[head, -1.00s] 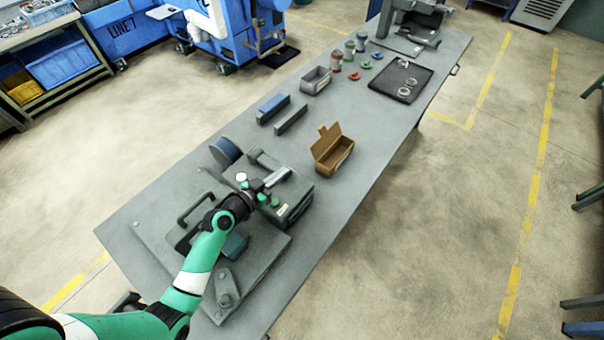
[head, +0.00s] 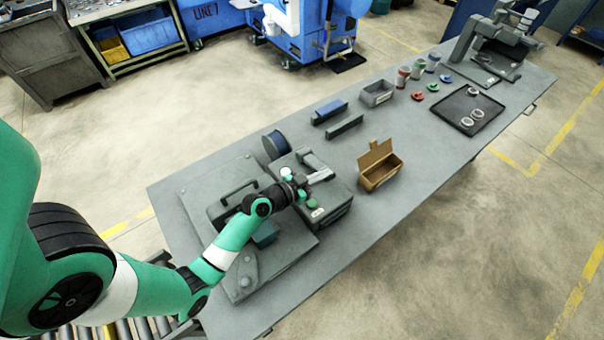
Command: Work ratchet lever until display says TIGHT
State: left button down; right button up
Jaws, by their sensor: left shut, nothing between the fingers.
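A grey box-shaped machine (head: 338,212) stands on the near half of the grey workbench, with a green button (head: 312,203) on its front side. A raised grey bracket-like part (head: 311,160) shows on its top; I cannot tell whether it is the ratchet lever. No display text is readable. My left gripper (head: 320,177) is shut and empty over the top of the machine, near the raised part. Whether it touches is unclear. The wrist hides part of the machine. My right gripper is not in view.
A grey handle frame (head: 232,195) and a blue-grey block (head: 266,235) are beside my left forearm. A dark blue spool (head: 275,145) stands behind the machine. An open brown box (head: 380,172) is to the right. The bench between that box and the black tray (head: 468,110) is clear.

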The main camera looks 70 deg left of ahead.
pick_arm(q)
jog(key=r+v, duration=0.1)
jog(key=v, duration=0.9)
jog(key=shift+r+b, duration=0.25)
jog(key=shift+b, duration=0.15)
jog(key=shift+a, duration=0.1)
dwell(0.9)
